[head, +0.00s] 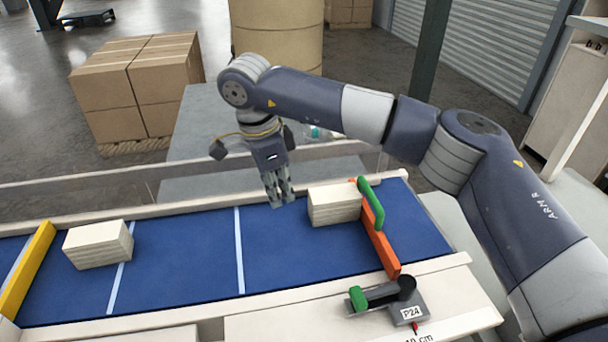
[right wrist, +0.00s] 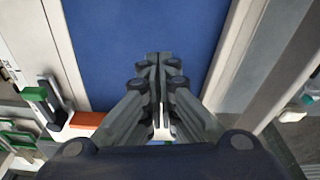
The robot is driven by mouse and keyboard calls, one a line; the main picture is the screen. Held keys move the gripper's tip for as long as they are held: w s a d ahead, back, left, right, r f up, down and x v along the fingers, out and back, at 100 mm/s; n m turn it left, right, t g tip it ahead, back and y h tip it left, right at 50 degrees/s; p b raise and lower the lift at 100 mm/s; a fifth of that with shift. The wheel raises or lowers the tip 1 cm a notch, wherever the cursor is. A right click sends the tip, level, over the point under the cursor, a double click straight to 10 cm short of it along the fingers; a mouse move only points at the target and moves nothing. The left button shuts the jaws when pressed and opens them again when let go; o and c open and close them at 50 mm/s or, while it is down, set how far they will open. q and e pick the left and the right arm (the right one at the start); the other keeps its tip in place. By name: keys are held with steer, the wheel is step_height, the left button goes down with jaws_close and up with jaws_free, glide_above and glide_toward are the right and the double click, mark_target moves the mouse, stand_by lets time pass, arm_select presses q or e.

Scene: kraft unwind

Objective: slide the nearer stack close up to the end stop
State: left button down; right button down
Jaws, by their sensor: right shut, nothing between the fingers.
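One pale stack (head: 333,206) lies on the blue belt (head: 190,254) at the right, beside the orange end stop (head: 379,240). Any gap between them is too small to tell. A second pale stack (head: 97,246) lies far to the left, near the yellow bar. My right gripper (head: 281,203) points down, shut and empty, just left of the right-hand stack and apart from it. In the right wrist view its shut fingers (right wrist: 160,62) are over bare belt; the orange stop (right wrist: 90,120) shows at lower left and neither stack is visible. My left gripper is out of view.
A yellow bar (head: 27,270) crosses the belt's left end. White lines mark the belt, with free room between the stacks. A clamp labelled P24 (head: 410,313) sits on the near rail.

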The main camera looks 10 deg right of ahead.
mark_target(333, 195)
steer(key=d+p, duration=0.1)
steer(key=d, duration=0.2)
steer(key=w+d+p, duration=0.1)
steer(key=d+p, duration=0.1)
steer(key=d, duration=0.2)
steer(key=w+d+p, duration=0.1)
steer(key=d, duration=0.3)
steer(key=shift+d+r+p, duration=0.15)
steer(key=shift+d+p, duration=0.05)
steer(key=shift+p, duration=0.15)
steer(key=shift+s+a+f+p, duration=0.1)
steer(key=shift+f+p, duration=0.15)
steer(key=shift+p, duration=0.1)
steer(key=shift+f+b, duration=0.45)
steer(key=shift+f, duration=0.15)
steer(key=shift+s+a, duration=0.1)
steer(key=shift+f, duration=0.2)
